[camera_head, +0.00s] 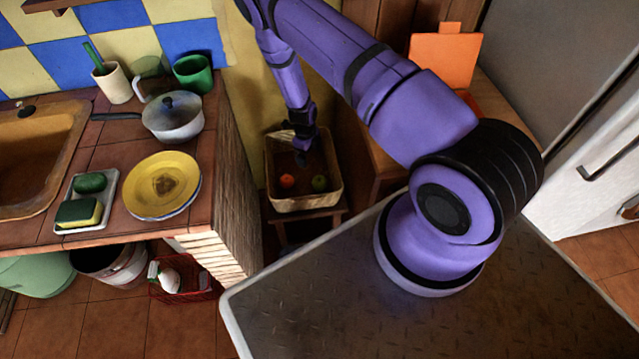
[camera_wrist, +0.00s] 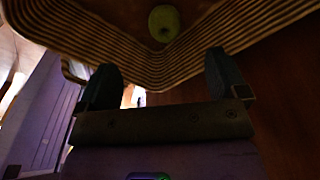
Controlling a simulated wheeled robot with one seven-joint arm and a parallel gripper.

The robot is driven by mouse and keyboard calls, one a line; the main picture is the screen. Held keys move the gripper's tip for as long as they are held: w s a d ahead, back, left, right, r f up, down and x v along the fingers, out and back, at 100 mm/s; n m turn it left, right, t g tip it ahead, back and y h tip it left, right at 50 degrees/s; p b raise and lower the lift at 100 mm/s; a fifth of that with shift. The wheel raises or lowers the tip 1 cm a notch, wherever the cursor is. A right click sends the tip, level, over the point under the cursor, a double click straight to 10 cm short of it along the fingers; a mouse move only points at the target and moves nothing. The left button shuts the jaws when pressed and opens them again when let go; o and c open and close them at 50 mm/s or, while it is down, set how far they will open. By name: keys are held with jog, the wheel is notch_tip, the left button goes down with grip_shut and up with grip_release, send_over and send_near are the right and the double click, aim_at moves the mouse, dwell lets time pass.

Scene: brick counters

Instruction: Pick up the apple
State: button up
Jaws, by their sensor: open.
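A green round fruit (camera_head: 320,183), which looks like the apple, lies in a wicker basket (camera_head: 306,204) in the head view. A smaller orange-red round fruit (camera_head: 287,181) lies to its left; I cannot tell its kind. My gripper (camera_head: 301,157) points down over the basket, above and behind the two fruits. In the wrist view my gripper (camera_wrist: 160,62) has its two fingers apart with nothing between them. A yellow-green fruit (camera_wrist: 163,23) shows beyond the fingertips, inside the ribbed basket wall (camera_wrist: 205,52). The orange-red fruit is not visible there.
The basket stands on a low wooden stool (camera_head: 338,213) between the tiled counter (camera_head: 228,150) on the left and a wooden chair (camera_head: 385,165) on the right. A pot (camera_head: 173,122) and yellow plate (camera_head: 163,187) stand on the counter.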

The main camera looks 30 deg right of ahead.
aim_at(319, 179)
jog(key=shift+m+h, duration=0.3)
jog(key=shift+m, duration=0.3)
jog(key=s+f, duration=0.1)
jog(key=f, duration=0.2)
jog(key=s+d+f, duration=0.1)
jog(key=f, duration=0.2)
jog(key=s+f, duration=0.1)
jog(key=f, duration=0.2)
jog(key=shift+d, duration=0.25)
jog(key=shift+s+d+f, duration=0.1)
jog(key=shift+s+f, duration=0.05)
jog(key=shift+f, duration=0.85)
jog(key=shift+s+d+f, duration=0.1)
jog(key=shift+s+f, duration=0.05)
jog(key=shift+f, duration=0.8)
jog(key=shift+s+f, duration=0.15)
jog(key=shift+f, duration=0.85)
jog(key=c, duration=1)
jog(key=shift+r, duration=0.1)
jog(key=shift+c, duration=0.2)
